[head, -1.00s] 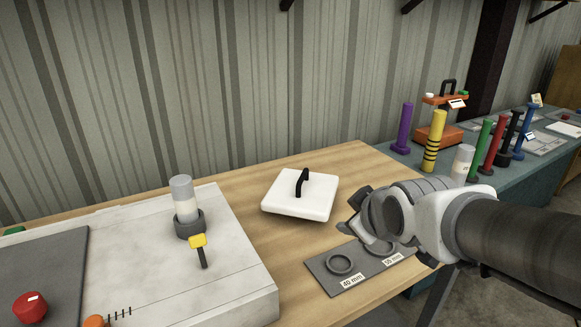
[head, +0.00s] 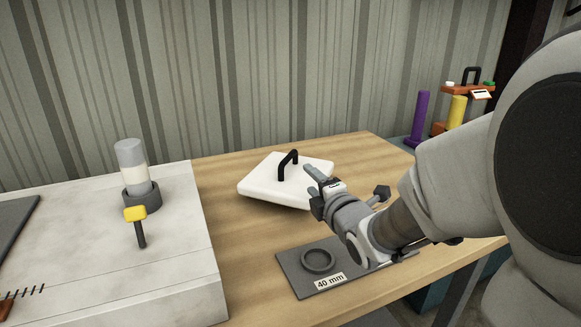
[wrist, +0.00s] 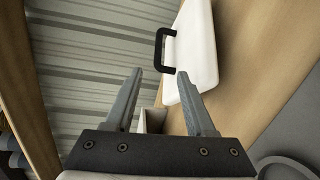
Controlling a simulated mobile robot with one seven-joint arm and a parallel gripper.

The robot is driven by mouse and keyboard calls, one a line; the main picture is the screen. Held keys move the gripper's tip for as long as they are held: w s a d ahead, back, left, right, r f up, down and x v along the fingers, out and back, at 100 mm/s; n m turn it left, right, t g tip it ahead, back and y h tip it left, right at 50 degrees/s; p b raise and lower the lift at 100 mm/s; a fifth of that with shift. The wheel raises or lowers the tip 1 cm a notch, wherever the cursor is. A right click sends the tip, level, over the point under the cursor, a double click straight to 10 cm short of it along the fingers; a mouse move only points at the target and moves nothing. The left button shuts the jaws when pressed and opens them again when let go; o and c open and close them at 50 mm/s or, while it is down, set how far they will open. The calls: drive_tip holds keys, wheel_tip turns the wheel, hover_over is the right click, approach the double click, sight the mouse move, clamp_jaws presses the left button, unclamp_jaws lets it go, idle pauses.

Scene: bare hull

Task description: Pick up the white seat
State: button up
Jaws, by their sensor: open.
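The white seat (head: 268,192) is a flat square pad with a black arched handle (head: 288,163) on top. It lies on the wooden table near the back wall. In the wrist view the seat (wrist: 200,45) and its handle (wrist: 160,52) show at the top, beyond the fingertips. My gripper (head: 318,183) is in front of the seat's right side in the head view, partly covering its right edge. In the wrist view my gripper (wrist: 160,75) has its two fingers apart with nothing between them. The handle is ahead of the fingers and not between them.
A grey plate (head: 290,270) with a ring and a "40 mm" label lies at the table's front. A pale machine block (head: 190,270) with a grey-white cylinder (head: 133,165) stands at left. Purple (head: 420,118) and yellow posts stand at back right.

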drive_tip(key=b, duration=0.1)
approach(291, 156)
drive_tip(key=x, duration=0.5)
drive_tip(key=shift+s+a+f, duration=0.1)
drive_tip(key=shift+a+f, duration=0.2)
drive_tip(key=shift+f, duration=0.1)
drive_tip(key=shift+d+r+b+x, duration=0.15)
drive_tip(key=shift+b+x, duration=0.1)
drive_tip(key=shift+x, duration=1.25)
drive_tip(key=shift+d+r+b+x, duration=0.15)
drive_tip(key=shift+b+x, duration=0.1)
drive_tip(key=shift+x, duration=1.25)
drive_tip(key=shift+f, duration=0.1)
clamp_jaws()
drive_tip(key=shift+r, duration=0.2)
